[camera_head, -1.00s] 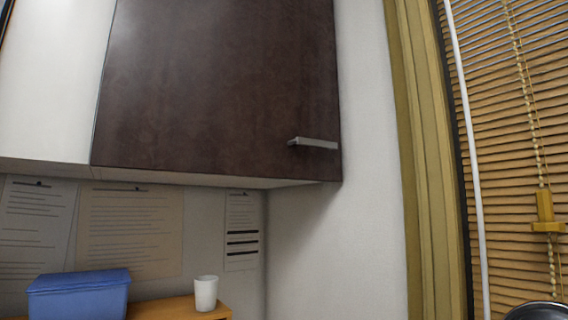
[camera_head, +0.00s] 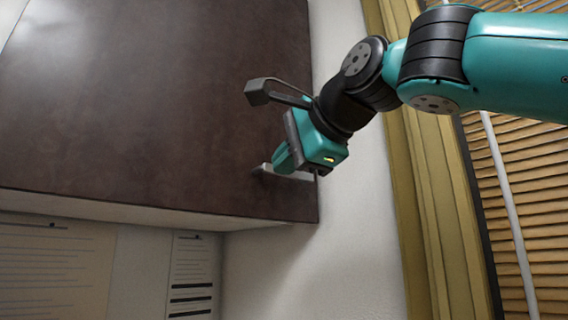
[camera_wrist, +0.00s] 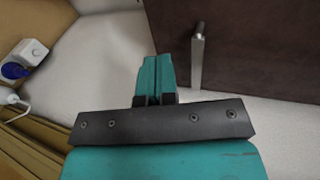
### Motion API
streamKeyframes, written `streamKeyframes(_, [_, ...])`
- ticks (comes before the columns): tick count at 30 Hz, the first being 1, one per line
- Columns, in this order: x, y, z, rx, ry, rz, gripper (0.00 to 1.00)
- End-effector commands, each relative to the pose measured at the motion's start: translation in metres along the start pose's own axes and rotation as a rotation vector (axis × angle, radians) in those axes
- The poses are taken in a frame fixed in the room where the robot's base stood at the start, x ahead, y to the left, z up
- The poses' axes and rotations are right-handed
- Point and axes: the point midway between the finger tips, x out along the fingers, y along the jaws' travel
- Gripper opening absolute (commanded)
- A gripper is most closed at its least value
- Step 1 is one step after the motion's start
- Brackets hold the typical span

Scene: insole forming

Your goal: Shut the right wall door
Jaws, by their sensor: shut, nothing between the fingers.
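The right wall door (camera_head: 150,110) is a dark brown cabinet front that fills the upper left of the head view. It looks flush with the cabinet underside, with no clear gap. Its grey bar handle (camera_head: 290,176) is at the lower right corner. It also shows in the wrist view, the door (camera_wrist: 265,50) at upper right and the handle (camera_wrist: 197,62) hanging from it. My gripper (camera_head: 281,160) is shut and empty, close to the handle. In the wrist view my shut fingers (camera_wrist: 157,72) are left of the handle. Whether they touch the door cannot be told.
A white wall (camera_head: 355,240) lies right of the door, then a yellow-brown window frame (camera_head: 420,190) and a slatted blind (camera_head: 540,190). Paper notices (camera_head: 193,270) hang below the cabinet. A white socket box (camera_wrist: 30,50) with a blue part shows at left in the wrist view.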

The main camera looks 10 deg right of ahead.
Motion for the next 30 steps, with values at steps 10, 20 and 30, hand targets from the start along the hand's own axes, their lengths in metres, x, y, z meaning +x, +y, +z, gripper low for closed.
streamKeyframes(10, [0.074,-0.003,-0.002,-0.002,0.003,0.005,0.0])
streamKeyframes(20, [0.108,-0.013,-0.002,-0.002,0.004,0.001,0.0])
streamKeyframes(30, [0.111,-0.012,-0.002,-0.003,0.003,0.001,0.0])
